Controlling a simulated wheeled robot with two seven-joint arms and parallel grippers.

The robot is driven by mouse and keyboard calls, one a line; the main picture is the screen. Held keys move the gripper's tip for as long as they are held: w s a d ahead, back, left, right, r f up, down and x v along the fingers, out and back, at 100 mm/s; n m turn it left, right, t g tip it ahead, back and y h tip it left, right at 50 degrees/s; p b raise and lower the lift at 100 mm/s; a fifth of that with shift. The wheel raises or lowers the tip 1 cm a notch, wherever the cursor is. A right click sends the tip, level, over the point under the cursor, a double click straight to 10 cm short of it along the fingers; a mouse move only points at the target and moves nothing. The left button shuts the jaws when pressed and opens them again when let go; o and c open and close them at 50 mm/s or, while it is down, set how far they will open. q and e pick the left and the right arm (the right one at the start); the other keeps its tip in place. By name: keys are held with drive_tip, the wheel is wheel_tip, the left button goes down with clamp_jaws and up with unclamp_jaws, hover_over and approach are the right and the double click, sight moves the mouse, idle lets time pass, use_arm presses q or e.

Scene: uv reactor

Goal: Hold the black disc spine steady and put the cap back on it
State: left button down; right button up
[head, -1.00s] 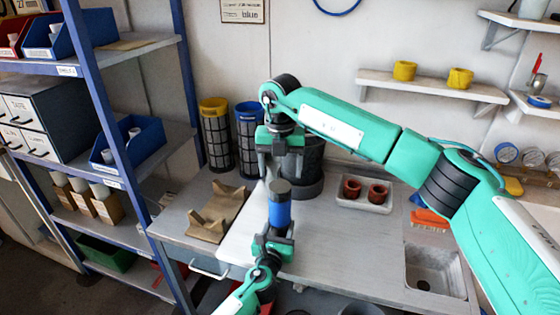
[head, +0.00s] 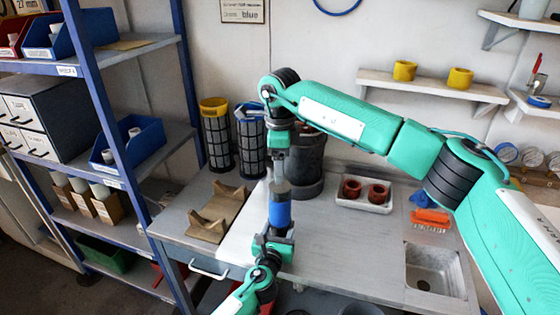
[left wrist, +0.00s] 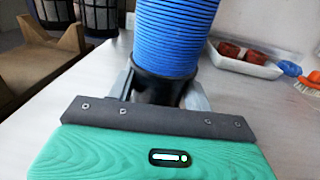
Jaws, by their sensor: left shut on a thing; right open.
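My left gripper (head: 273,243) is shut on the black lower end of the disc spine (head: 279,213) and holds it upright above the counter. Its discs look blue and finely ribbed; the black end (left wrist: 163,88) shows between my left fingers in the left wrist view. A dark grey piece (head: 279,190) sits at the spine's top; I cannot tell whether it is the cap. My right gripper (head: 279,174) is open, pointing down directly above that top, with its fingers seen nearly edge-on. Whether the fingers touch the grey piece is unclear. The spine's top is outside the left wrist view.
Behind stand a yellow-topped canister (head: 216,134), a blue-topped canister (head: 250,142) and a dark cylindrical housing (head: 308,165). A brown cradle (head: 217,211) lies left on the counter (head: 340,250). A white tray (head: 364,207) with red-brown rings and an orange brush (head: 430,217) lie right.

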sight(280, 186)
drive_tip(key=n, duration=0.6)
drive_tip(key=shift+r, duration=0.25)
drive_tip(key=shift+f, duration=0.1)
drive_tip(key=shift+f, duration=3.95)
drive_tip(key=shift+c, duration=0.2)
